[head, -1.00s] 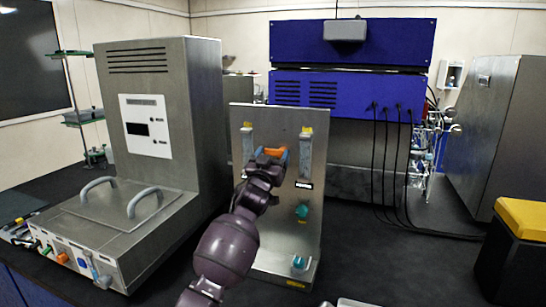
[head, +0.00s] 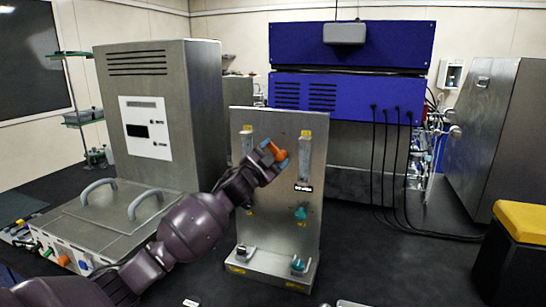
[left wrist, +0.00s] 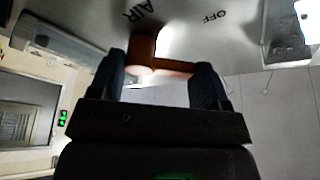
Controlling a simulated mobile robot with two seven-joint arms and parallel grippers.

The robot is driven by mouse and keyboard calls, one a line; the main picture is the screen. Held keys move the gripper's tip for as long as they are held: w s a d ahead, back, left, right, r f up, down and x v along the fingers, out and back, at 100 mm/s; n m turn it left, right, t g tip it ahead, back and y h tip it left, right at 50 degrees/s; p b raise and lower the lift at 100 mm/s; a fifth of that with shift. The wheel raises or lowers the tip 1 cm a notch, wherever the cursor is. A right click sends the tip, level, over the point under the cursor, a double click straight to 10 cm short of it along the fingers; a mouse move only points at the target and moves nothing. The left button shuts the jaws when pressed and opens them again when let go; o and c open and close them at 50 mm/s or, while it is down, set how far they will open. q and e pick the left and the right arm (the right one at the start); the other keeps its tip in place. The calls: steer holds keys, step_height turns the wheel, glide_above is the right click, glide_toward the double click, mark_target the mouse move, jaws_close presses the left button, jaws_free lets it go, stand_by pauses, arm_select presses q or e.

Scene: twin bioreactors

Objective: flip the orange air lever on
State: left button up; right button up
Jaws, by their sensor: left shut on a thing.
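The orange air lever (head: 277,151) sits on the upright steel panel (head: 270,121), between its two clear tubes, and looks slanted in the head view. My left gripper (head: 274,154) is shut on the lever, with its blue fingertips on either side of it. In the left wrist view, the orange lever (left wrist: 144,50) runs from its round hub to the right between the dark fingers of my left gripper (left wrist: 160,78). The labels "AIR" and "OFF" show upside down on the panel there. My fingers partly hide the lever. My right gripper is not in view.
A tall steel unit (head: 165,75) with grey handles stands left. A blue unit (head: 350,95) with hanging cables is behind.

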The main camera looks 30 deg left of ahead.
arm_select(q)
steer(key=m, duration=0.2)
steer(key=m+g+h, duration=0.1)
steer(key=m, duration=0.1)
steer(key=r+m+g, duration=0.1)
steer(key=m, duration=0.1)
steer(key=shift+w+d+m, duration=0.1)
steer(key=shift+d+m, duration=0.15)
steer(key=shift+m, duration=0.05)
steer(key=shift+d+r+m+g+h, duration=0.15)
steer(key=shift+m+g, duration=0.2)
steer(key=shift+m, duration=0.5)
steer(key=shift+d+m+g+h, duration=0.15)
steer(key=shift+m+g, duration=0.2)
steer(key=shift+m, duration=0.5)
steer(key=shift+w, duration=0.1)
steer(key=o, duration=0.9)
steer(key=shift+s, duration=0.25)
steer(key=s+a+b, duration=0.1)
steer(key=s+b, duration=0.2)
steer(key=s, duration=0.7)
steer(key=shift+a, duration=0.25)
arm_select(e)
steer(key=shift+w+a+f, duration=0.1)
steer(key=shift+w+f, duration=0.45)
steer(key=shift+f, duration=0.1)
